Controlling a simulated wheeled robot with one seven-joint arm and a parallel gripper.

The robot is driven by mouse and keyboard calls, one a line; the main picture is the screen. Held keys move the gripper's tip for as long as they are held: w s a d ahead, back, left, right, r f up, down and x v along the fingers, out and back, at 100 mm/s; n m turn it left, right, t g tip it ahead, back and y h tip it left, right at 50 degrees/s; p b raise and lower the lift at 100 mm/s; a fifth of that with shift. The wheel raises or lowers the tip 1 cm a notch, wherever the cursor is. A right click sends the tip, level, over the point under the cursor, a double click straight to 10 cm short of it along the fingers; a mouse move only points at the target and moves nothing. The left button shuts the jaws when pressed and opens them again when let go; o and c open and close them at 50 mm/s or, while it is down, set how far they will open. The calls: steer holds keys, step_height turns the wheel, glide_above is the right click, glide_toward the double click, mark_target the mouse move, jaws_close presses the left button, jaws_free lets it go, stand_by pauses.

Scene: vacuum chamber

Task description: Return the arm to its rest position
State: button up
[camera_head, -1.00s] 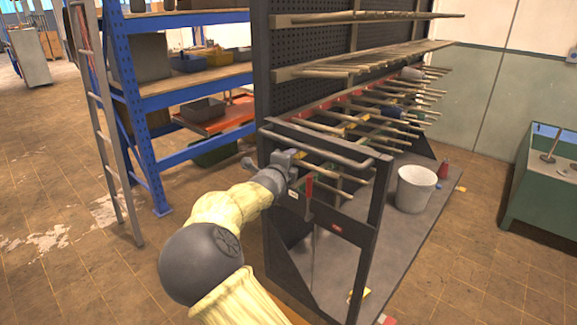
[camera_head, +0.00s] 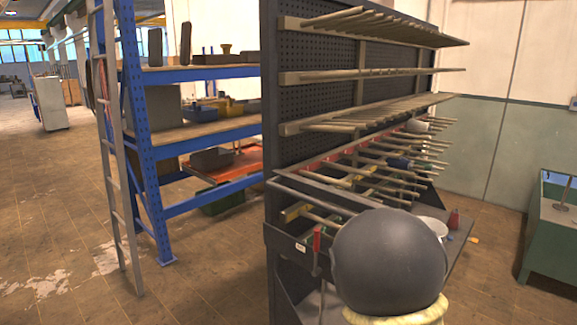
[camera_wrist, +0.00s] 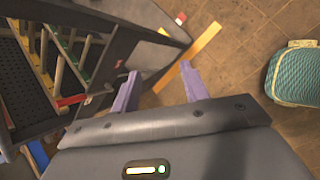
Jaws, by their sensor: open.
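My gripper (camera_wrist: 160,84) shows in the wrist view with its two pale purple fingers spread apart and nothing between them. It hangs over the brown tiled floor beside the dark rack (camera_wrist: 88,38). In the head view only a dark rounded joint and a bit of pale yellow sleeve of my arm show at the lower right, in front of the rack (camera_head: 268,220). My gripper is hidden in that view.
Blue shelving (camera_head: 148,160) and a ladder (camera_head: 117,180) stand left of the rack, whose rods stick out to the right. A white bucket (camera_head: 432,225) is partly hidden. A green cabinet (camera_head: 548,235) stands at right. A teal padded object (camera_wrist: 292,76) is right of my gripper. Floor at left is clear.

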steer(key=s+a+m+g+y, duration=0.1)
steer(key=s+a+m+y, duration=0.1)
steer(key=s+m, duration=0.7)
steer(key=s+a+m+g+y, duration=0.1)
steer(key=s+a+m+y, duration=0.1)
steer(key=s+m, duration=0.8)
steer(key=shift+s+a+f+m+g+y, duration=0.3)
steer(key=shift+s+a+f+g+y, duration=0.1)
steer(key=shift+a, duration=0.45)
steer(key=shift+w, duration=0.15)
steer(key=shift+d+r, duration=0.1)
steer(key=shift+s, duration=0.2)
steer(key=shift+w, duration=0.1)
steer(key=shift+c, duration=0.5)
